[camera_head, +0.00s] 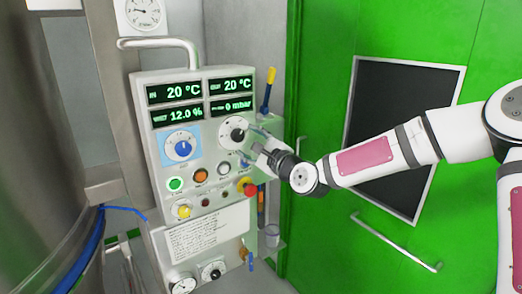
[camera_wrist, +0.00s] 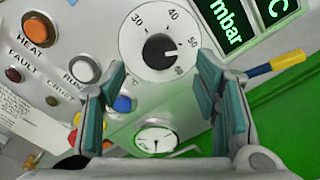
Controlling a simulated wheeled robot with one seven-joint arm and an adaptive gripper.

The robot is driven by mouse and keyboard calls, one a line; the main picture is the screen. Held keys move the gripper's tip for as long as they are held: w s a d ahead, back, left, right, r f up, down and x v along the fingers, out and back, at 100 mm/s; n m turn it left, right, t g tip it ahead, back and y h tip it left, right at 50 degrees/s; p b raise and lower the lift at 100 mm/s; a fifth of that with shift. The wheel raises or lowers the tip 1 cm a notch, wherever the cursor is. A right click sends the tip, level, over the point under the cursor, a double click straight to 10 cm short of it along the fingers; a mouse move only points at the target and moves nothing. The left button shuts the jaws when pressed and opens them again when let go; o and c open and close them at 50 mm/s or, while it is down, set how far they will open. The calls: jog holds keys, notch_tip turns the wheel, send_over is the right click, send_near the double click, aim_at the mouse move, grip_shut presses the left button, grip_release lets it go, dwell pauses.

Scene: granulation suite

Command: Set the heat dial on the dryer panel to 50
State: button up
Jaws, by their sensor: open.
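The dryer panel (camera_head: 200,150) is a light grey box with displays, dials and lamps. The heat dial appears to be the white round scale with a black knob (camera_head: 234,131), on the panel's right. In the wrist view, the dial (camera_wrist: 145,62) shows 30, 40, 50 and 60. Its black knob (camera_wrist: 157,47) seems to point right, near the 50 to 60 side; the exact mark is unclear. My gripper (camera_head: 254,146) is in front of the panel, just right of and below the dial. In the wrist view my gripper (camera_wrist: 160,95) is open and empty, its fingers either side of the dial's lower part.
A blue dial (camera_head: 183,149) sits left of the black knob. Lamps and a red mushroom button (camera_head: 250,189) lie below. A bent metal pipe (camera_head: 160,43) crosses above the panel.

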jog(key=v, duration=0.6)
jog(key=shift+s, duration=0.15)
jog(key=shift+d, duration=0.1)
jog(key=s+d+f+n+g+h, duration=0.3)
jog(key=s+f+n+g+h, duration=0.25)
jog(key=s+f+n, duration=0.4)
jog(key=s+d+r+n+g+h, duration=0.1)
jog(key=s+d+r+n, duration=0.2)
jog(key=s+d, duration=0.2)
jog(key=s+d+r+n+g+h+b, duration=0.1)
jog(key=s+d+r+n+h, duration=0.1)
jog(key=s, duration=1)
jog(key=s+d+r+n+g+h+b, duration=0.1)
jog(key=s+d+r+n+g, duration=0.1)
jog(key=s+d+r+n, duration=0.2)
jog(key=s+d+r, duration=0.1)
jog(key=s+d, duration=0.2)
jog(key=s, duration=0.1)
jog(key=shift+s+d, duration=0.15)
jog(key=shift+d, duration=0.2)
